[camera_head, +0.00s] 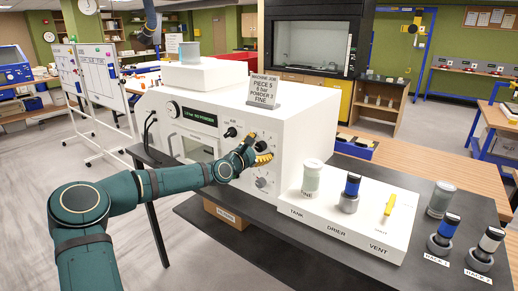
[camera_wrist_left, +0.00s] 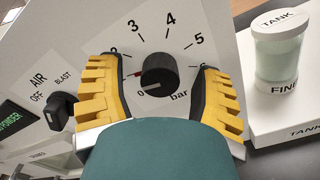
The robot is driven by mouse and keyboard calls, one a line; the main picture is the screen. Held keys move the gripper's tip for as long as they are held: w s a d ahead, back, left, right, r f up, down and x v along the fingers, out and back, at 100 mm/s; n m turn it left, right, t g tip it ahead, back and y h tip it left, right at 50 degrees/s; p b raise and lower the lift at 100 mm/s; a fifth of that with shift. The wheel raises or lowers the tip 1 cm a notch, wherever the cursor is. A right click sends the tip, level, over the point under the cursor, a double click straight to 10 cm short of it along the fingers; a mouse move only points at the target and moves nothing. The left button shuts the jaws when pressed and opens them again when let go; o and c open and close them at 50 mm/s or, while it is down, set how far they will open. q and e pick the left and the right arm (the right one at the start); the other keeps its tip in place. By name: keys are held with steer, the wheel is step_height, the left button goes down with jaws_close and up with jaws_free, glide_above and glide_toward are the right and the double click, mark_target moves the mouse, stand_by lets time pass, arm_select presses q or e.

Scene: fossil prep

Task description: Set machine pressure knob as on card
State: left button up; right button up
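My left gripper (camera_wrist_left: 165,95) is open, with one yellow-padded finger on each side of the knob and visible gaps. In the head view, the left gripper (camera_head: 254,154) is at the panel and partly covers the dial. The card (camera_head: 263,91) stands on the machine; its pressure line looks like "6 bar", in small print. My right gripper is out of view.
An AIR switch (camera_wrist_left: 60,110) is left of the dial, near a green display (camera_head: 199,115). Racked cylinders (camera_head: 445,232) stand farther right.

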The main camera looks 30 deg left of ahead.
arm_select(q)
jaws_close()
